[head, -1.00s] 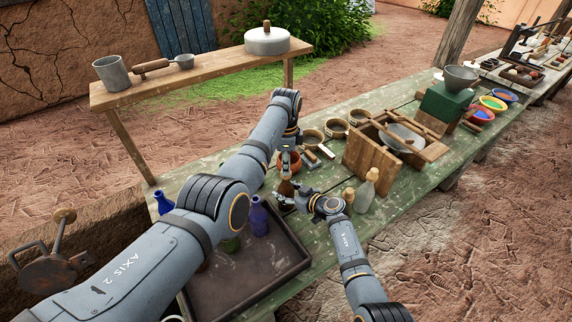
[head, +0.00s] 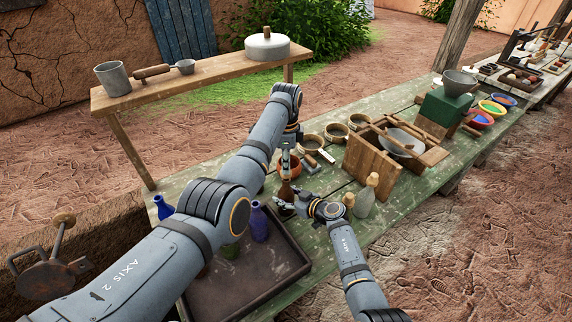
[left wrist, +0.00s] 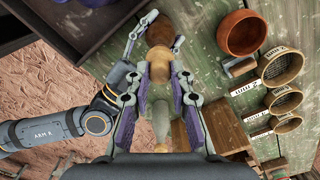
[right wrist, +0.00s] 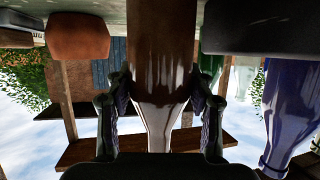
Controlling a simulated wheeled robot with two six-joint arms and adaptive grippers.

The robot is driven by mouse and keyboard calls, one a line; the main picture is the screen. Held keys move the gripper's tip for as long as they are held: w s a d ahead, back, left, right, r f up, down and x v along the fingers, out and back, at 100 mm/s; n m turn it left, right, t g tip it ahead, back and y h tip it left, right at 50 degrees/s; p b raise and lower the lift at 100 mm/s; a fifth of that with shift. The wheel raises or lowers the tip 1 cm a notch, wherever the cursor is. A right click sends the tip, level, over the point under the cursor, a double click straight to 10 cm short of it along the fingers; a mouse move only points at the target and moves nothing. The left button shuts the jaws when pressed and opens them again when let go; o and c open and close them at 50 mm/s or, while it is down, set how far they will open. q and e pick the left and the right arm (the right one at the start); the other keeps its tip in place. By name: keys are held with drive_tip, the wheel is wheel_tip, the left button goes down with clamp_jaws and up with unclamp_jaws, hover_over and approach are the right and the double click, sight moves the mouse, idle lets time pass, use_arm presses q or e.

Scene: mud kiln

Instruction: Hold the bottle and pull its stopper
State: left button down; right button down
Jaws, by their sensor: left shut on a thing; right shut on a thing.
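The brown bottle (head: 287,190) stands above the dark tray's far end in the head view, mostly hidden by my grippers. My right gripper (head: 287,204) is shut on it from the side; in the right wrist view the glossy brown bottle (right wrist: 162,50) fills the space between the fingers (right wrist: 160,105). My left gripper (head: 287,172) points down from above and is shut on the tan stopper (left wrist: 158,64), at the bottle's top in the left wrist view. I cannot tell whether the stopper is still seated in the neck.
A clear stoppered bottle (head: 366,196) stands right of my right wrist. An orange bowl (head: 290,167), several sieves (head: 312,142) and a wooden box (head: 366,160) are close behind.

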use_arm(q)
wheel_tip(320, 180, up, 3)
drive_tip(key=shift+r, duration=0.15)
use_arm(e)
drive_tip(key=shift+c, duration=2.1)
unclamp_jaws()
drive_tip(key=v, duration=1.2)
